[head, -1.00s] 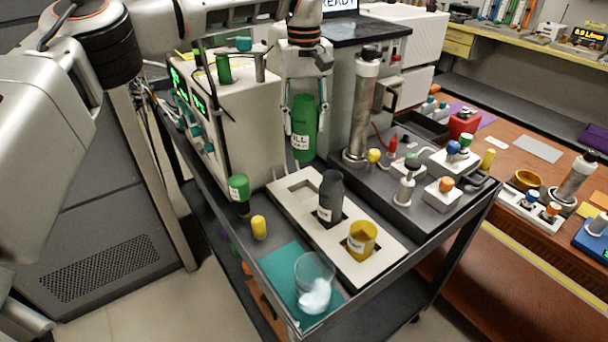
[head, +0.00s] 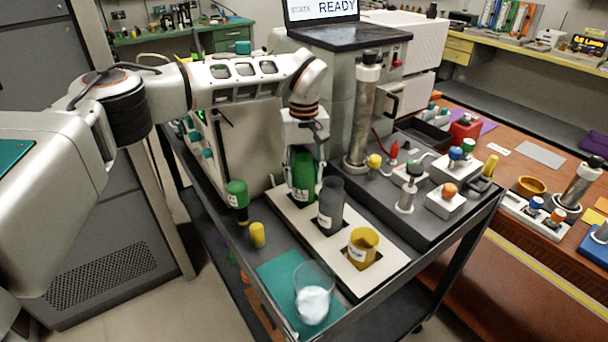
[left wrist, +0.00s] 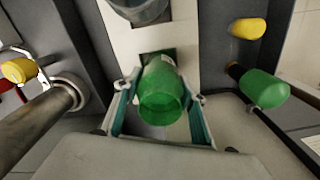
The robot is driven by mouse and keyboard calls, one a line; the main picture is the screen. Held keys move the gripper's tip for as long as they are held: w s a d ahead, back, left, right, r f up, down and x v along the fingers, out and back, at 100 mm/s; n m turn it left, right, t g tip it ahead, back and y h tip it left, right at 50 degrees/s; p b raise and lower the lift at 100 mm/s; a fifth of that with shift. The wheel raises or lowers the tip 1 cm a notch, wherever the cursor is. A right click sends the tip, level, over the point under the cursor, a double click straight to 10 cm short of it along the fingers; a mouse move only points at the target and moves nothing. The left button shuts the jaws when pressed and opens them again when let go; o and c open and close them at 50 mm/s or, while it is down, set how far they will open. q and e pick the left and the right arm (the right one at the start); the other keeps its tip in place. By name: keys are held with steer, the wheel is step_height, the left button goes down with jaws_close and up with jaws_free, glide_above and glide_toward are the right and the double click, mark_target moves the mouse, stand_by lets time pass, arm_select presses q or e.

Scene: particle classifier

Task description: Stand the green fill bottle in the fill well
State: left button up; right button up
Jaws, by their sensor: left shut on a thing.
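The green fill bottle (head: 304,180) is upright in my left gripper (head: 303,172), whose fingers are shut on its sides. It is at the back end of the white rack (head: 340,230), behind a dark grey bottle (head: 331,206). In the left wrist view, the green bottle (left wrist: 163,95) is between the fingers of my left gripper (left wrist: 160,100), with part of a dark square well (left wrist: 158,56) showing beside its lower end. I cannot tell whether its base is inside the well or just above it. My right gripper is not in view.
A yellow cup (head: 362,248) stands in the rack's front well. A glass beaker (head: 313,294) with white powder is on a teal mat (head: 276,268).

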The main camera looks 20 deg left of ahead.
arm_select(q)
steer(key=shift+r, duration=0.15)
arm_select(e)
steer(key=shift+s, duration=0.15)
arm_select(q)
steer(key=o, duration=1.4)
steer(key=shift+f, duration=0.2)
steer(key=shift+c, duration=0.2)
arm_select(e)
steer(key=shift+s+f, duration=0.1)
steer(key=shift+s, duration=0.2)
arm_select(q)
steer(key=shift+r, duration=0.1)
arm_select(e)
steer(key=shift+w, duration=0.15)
arm_select(q)
steer(key=shift+r, duration=0.35)
step_height(320, 180, up, 10)
steer(key=shift+r+p, duration=0.15)
steer(key=shift+p, duration=0.35)
steer(key=shift+r, duration=0.55)
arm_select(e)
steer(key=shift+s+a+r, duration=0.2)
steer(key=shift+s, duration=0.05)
